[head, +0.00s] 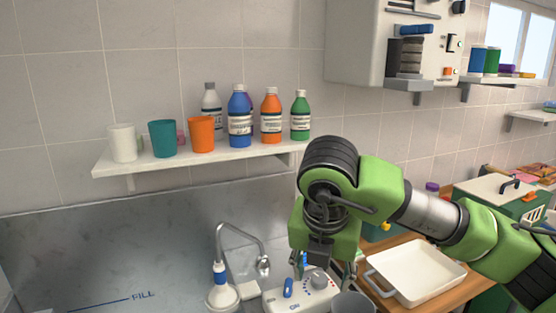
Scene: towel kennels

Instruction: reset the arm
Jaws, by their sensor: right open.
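My right arm, green with black joints, reaches in from the right and bends down at the wrist. My right gripper (325,272) hangs low in the middle of the head view, its fingers apart and pointing down. A grey round cup or pot (352,304) shows just below the fingers, cut off by the lower edge. My left gripper is not in view.
A wall shelf (180,162) holds cups and several bottles, left of my wrist. A curved tap (240,232) stands left of the gripper. A white tray (432,284) lies on a wooden counter under my forearm, near a green box (495,198). A wall machine (370,45) hangs above.

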